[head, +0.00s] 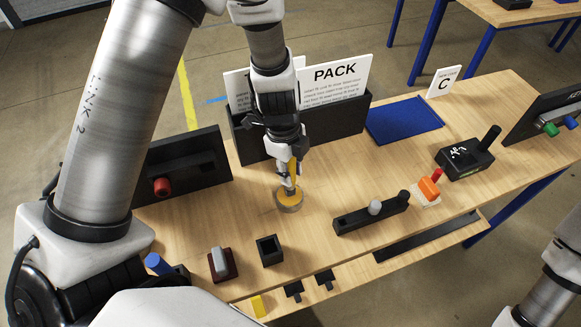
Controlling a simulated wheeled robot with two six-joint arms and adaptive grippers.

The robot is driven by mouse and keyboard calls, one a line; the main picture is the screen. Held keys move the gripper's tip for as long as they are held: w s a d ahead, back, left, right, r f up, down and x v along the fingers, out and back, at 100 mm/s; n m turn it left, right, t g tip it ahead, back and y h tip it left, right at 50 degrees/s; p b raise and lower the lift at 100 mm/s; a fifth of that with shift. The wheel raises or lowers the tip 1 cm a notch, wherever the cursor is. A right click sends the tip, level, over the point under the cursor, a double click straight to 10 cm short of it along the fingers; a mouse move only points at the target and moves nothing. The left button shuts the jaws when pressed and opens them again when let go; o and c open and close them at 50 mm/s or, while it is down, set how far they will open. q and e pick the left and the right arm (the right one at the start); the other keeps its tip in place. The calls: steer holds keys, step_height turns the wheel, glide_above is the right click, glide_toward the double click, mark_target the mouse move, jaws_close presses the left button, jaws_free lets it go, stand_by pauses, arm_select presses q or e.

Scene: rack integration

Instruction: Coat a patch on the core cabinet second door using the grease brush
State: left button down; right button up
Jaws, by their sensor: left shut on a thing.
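My left gripper (290,183) is over the middle of the wooden table, pointing down. It is shut on a thin yellow-orange handle (293,170), which looks like the grease brush. The handle's lower end meets a round, shallow tin (289,207) with a yellow-orange top and a greyish side. I cannot tell whether the brush's tip is inside the tin or just on it; the fingers hide it. The core cabinet and its second door are not seen. My right gripper is not seen; only part of my right arm shows at the lower right.
A black bin (330,130) with white PACK cards stands just behind the gripper. A black panel with a red knob (162,187) is left. A black open box (269,250), a long black holder (360,219), an orange switch (429,187) and a blue mat (404,120) share the table (310,255).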

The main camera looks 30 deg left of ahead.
arm_select(q)
steer(key=shift+s+d+r, duration=0.1)
steer(key=shift+s+r, duration=0.1)
steer(key=shift+s, duration=0.15)
steer(key=shift+w+f, duration=0.2)
steer(key=shift+w, duration=0.15)
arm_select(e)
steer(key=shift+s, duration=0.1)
arm_select(q)
steer(key=shift+s, duration=0.2)
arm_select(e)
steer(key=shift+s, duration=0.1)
arm_select(q)
steer(key=shift+w+f+b, duration=0.15)
steer(key=shift+f+b, duration=0.05)
steer(key=shift+b, duration=0.15)
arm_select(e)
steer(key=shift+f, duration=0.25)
arm_select(q)
steer(key=shift+f+b, duration=0.25)
steer(key=shift+b, duration=0.45)
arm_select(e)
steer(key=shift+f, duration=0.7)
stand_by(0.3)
arm_select(q)
steer(key=shift+r, duration=0.1)
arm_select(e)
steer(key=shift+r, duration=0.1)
